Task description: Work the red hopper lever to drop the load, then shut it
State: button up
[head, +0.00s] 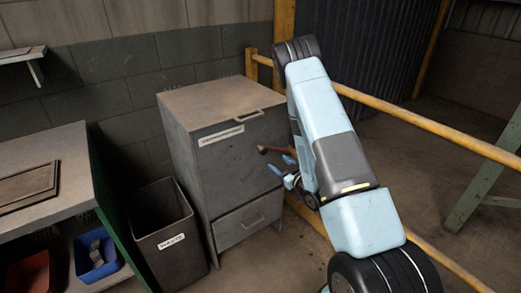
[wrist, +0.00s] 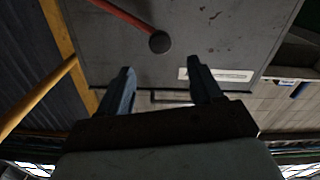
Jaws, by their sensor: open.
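The grey hopper cabinet (head: 228,165) stands against the wall in the head view, and its front fills the top of the wrist view (wrist: 225,35). The red lever (head: 273,150) sticks out from its front. In the wrist view the lever (wrist: 120,12) is a red rod ending in a dark round knob (wrist: 160,42). My gripper (head: 284,170) is open and empty at the cabinet's front, close to the lever. In the wrist view the knob is just beyond the gap between my fingertips (wrist: 160,68), not between them. The lever's pivot is hidden.
A lower drawer (head: 247,219) in the cabinet appears shut. A labelled dark bin (head: 165,235) stands left of it, beside a workbench (head: 60,205) with a blue box (head: 96,255) below. A yellow rail (head: 420,122) runs behind my arm. Open floor lies at the right.

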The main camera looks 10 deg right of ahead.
aim_at(260, 149)
jog(key=x, duration=1.3)
jog(key=shift+w+a, duration=0.15)
jog(key=shift+w, duration=0.1)
jog(key=shift+c, duration=0.2)
jog(key=shift+a+f, duration=0.1)
jog(key=shift+a, duration=0.05)
grip_shut()
